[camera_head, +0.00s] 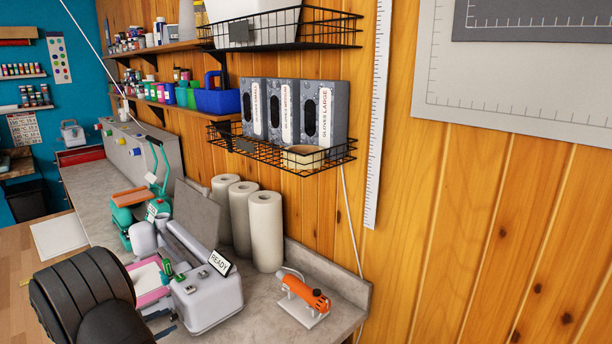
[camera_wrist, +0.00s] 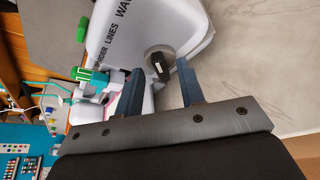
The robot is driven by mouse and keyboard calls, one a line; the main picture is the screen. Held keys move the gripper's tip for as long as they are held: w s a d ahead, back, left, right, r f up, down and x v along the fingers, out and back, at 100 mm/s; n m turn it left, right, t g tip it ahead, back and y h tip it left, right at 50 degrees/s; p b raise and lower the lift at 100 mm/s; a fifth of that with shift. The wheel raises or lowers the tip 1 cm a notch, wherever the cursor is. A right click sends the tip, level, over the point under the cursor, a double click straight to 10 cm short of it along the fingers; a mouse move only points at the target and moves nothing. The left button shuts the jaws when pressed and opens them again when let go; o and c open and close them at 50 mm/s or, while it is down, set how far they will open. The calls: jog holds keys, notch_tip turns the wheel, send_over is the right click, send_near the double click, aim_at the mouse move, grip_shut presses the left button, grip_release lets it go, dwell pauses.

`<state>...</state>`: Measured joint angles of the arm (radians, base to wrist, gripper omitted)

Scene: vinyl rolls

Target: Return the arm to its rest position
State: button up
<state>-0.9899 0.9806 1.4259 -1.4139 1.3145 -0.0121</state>
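My gripper (camera_wrist: 160,70) shows in the wrist view with its two dark blue fingers apart and nothing held between them. A round grey knob (camera_wrist: 157,52) with a dark pointer, on the white lettered machine (camera_wrist: 120,28), shows between and just beyond the fingertips. I cannot tell whether the fingers touch it. In the head view my black arm (camera_head: 85,300) is at the lower left, beside the pale machine (camera_head: 208,300) with a READY sign (camera_head: 220,263). The fingers are mostly hidden there.
An orange tool (camera_head: 305,292) on a stand lies on the grey counter (camera_head: 265,318) to the right. Several paper rolls (camera_head: 266,232) stand behind the machine. A green press (camera_head: 140,205) is farther back. A wire shelf (camera_head: 330,158) with glove boxes hangs above the counter.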

jog(key=shift+w+d+f, duration=0.15)
jog(key=shift+w+d, duration=0.15)
jog(key=shift+w, duration=0.2)
jog(key=shift+s, duration=0.1)
